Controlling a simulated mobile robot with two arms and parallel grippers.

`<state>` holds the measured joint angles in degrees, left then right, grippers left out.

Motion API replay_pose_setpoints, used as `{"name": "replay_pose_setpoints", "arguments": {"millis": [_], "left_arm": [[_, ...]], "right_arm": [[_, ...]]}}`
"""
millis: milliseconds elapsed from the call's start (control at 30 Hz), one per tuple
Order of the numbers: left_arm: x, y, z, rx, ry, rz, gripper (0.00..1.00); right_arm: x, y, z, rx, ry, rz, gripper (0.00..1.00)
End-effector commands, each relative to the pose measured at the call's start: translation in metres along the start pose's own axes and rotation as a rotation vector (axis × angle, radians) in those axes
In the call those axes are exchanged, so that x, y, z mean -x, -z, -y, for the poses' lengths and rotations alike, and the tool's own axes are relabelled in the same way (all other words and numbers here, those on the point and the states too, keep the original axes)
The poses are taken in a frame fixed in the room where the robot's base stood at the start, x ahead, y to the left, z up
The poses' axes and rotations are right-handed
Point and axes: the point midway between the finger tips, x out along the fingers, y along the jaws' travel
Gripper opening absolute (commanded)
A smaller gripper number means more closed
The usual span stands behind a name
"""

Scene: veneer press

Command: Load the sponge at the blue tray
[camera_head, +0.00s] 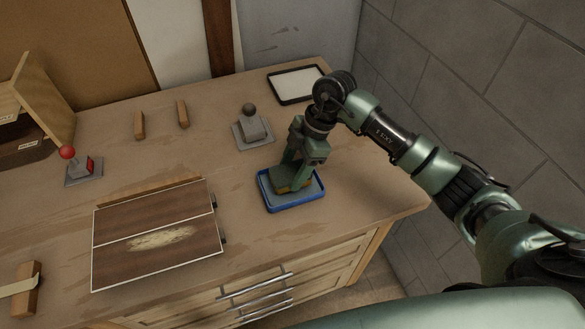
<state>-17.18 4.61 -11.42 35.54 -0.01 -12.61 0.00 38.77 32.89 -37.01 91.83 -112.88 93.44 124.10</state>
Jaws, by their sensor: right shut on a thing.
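The blue tray (291,206) sits on the bench top near its front right edge, with a grey inside. My right gripper (294,177) points down over the tray and is shut on the sponge (287,186). The sponge shows as a yellowish-brown block low between the fingers, within the tray's outline. The gripper hides part of the sponge and the back of the tray. I cannot tell whether the sponge touches the tray floor. My left gripper does not show.
A veneered panel (133,261) lies left of the tray. A grey device with a dark knob (252,127) stands behind it. A black-rimmed white tray (294,83) lies at the back right. A red-knobbed lever (81,168) and wooden blocks (140,125) stand farther left. A block wall bounds the right.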

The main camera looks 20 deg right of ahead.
Motion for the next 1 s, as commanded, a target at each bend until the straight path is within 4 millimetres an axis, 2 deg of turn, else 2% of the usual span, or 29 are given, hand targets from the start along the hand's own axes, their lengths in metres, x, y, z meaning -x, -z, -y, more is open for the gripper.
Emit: {"name": "replay_pose_setpoints", "arguments": {"millis": [33, 600, 1000], "left_arm": [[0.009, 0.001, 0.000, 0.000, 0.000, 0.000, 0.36], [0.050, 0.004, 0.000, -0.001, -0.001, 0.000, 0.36], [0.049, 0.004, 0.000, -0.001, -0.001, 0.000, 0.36]], "right_arm": [[0.008, 0.003, 0.000, 0.000, -0.001, 0.000, 0.25], [0.050, 0.020, -0.001, 0.001, -0.003, 0.000, 0.25], [0.050, 0.020, -0.001, 0.001, -0.003, 0.000, 0.25]]}}
